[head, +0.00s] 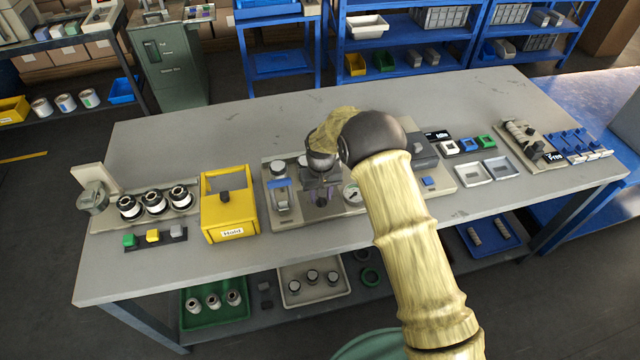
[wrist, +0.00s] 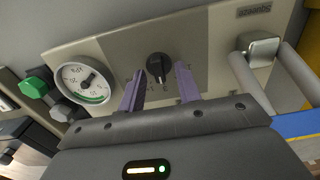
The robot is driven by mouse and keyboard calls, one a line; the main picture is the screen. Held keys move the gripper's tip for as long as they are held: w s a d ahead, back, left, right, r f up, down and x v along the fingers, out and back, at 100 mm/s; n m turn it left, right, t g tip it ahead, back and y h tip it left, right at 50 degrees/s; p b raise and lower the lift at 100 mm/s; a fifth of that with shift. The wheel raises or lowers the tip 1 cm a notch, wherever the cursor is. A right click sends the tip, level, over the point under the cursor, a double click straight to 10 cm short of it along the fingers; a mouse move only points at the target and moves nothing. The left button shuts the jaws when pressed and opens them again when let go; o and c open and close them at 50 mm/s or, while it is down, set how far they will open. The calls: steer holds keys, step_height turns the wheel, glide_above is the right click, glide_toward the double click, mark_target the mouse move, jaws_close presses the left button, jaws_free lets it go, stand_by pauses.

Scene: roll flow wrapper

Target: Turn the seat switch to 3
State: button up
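The seat switch looks to be the black rotary knob (wrist: 158,66) on a grey-beige panel in the wrist view. A ridge on the knob points toward the lower edge of that view. Small marks sit around it, too small to read. My gripper (wrist: 160,82) is open, with its two purple-grey fingers apart on either side of the knob. I cannot tell whether they touch it. In the head view my gripper (head: 321,197) is over the middle panel (head: 300,219), and the arm and gripper hide the knob.
A dial gauge (wrist: 83,83) and a green hexagonal knob (wrist: 34,87) are left of the switch; a metal block with pale bars (wrist: 258,48) is right. On the bench, a yellow box (head: 228,207) stands left of the panel. The bench's front strip is clear.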

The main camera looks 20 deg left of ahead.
step_height(320, 180, up, 17)
steer(key=b, duration=0.2)
stand_by(0.3)
steer(key=shift+r, duration=0.1)
steer(key=s+d+r+m+t, duration=0.1)
steer(key=s+d+r+m, duration=0.15)
steer(key=d, duration=0.85)
steer(key=s+d+r+m, duration=0.1)
steer(key=s+d, duration=0.2)
steer(key=d, duration=0.8)
steer(key=s+d+f+m+t, duration=0.1)
steer(key=s+d+m, duration=0.2)
steer(key=s+d, duration=0.9)
steer(key=s, duration=0.3)
steer(key=shift+t, duration=0.3)
